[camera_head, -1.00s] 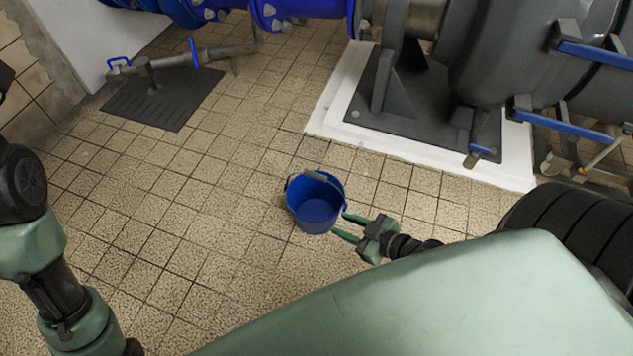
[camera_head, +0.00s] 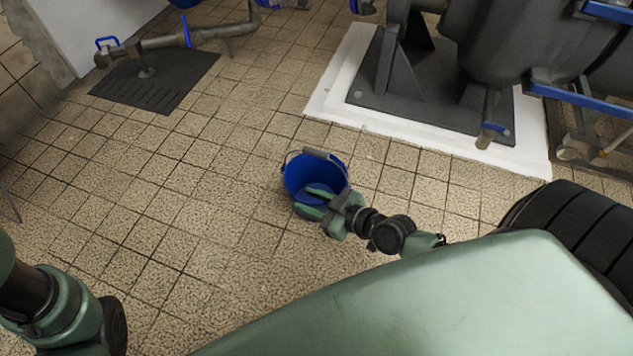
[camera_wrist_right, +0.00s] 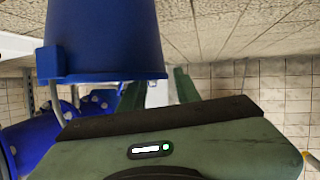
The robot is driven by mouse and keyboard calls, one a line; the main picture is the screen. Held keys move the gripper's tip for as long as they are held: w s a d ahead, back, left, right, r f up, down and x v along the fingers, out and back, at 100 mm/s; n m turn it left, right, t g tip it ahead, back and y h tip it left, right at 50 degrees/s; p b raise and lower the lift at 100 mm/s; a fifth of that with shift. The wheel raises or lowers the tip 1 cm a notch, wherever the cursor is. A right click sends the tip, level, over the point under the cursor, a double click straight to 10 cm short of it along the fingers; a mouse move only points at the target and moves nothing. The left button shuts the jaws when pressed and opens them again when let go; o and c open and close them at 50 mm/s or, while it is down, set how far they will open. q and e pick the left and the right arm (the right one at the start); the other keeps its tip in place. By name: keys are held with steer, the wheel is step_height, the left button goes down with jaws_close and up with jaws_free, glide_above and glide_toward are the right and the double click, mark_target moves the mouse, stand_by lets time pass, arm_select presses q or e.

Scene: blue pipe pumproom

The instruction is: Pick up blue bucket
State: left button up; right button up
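The blue bucket (camera_head: 299,174) stands upright and open on the tiled floor in the middle of the head view. Its handle with a grey grip lies toward the far side of the rim. My right gripper (camera_head: 315,202) comes in from the right; its two green fingers are apart and overlap the bucket's near side. I cannot tell if they touch it. In the right wrist view, which looks upside down, the bucket (camera_wrist_right: 105,40) fills the upper left, beside the open, empty fingers (camera_wrist_right: 158,90). My left arm shows at the lower left; its gripper is out of view.
A grey pump on a white-edged plinth (camera_head: 343,110) stands beyond the bucket to the right. A dark floor plate (camera_head: 150,92) with a pipe is at the upper left. My black wheel is at the right. Tiled floor left of the bucket is clear.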

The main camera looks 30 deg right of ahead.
mark_target(301, 200)
steer(key=b+x, duration=0.1)
steer(key=x, duration=0.2)
steer(key=shift+w+a+f, duration=0.1)
steer(key=shift+w+f, duration=0.05)
steer(key=shift+w, duration=0.1)
steer(key=shift+c, duration=0.2)
jaws_close()
steer(key=shift+s+f, duration=0.1)
stand_by(0.9)
